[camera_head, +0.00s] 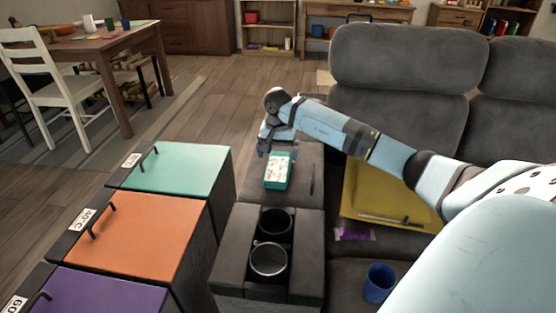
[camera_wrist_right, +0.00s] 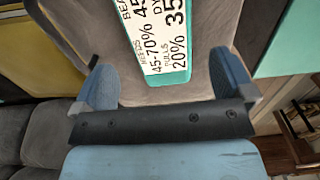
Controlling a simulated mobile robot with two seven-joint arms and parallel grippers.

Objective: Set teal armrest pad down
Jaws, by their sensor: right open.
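The teal armrest pad (camera_head: 289,174), with a white label, lies on the grey sofa armrest (camera_head: 258,192). In the right wrist view, its label (camera_wrist_right: 163,40) shows black printed text and percentages, and a teal edge runs beside it. My right gripper (camera_head: 272,152) is at the far end of the pad. In the right wrist view the right gripper (camera_wrist_right: 163,68) has its fingers wide apart, with the pad's label ahead between them and nothing clamped. Whether the fingers touch the pad's sides is not clear. My left gripper is not in view.
Bins with teal (camera_head: 185,170), orange (camera_head: 150,238) and purple (camera_head: 110,292) lids stand left of the armrest. A console with two cup holders (camera_head: 268,258) is nearer. A dark slim stick (camera_head: 312,180) lies beside the pad. A yellow tray (camera_head: 368,190) and blue cup (camera_head: 379,283) are right.

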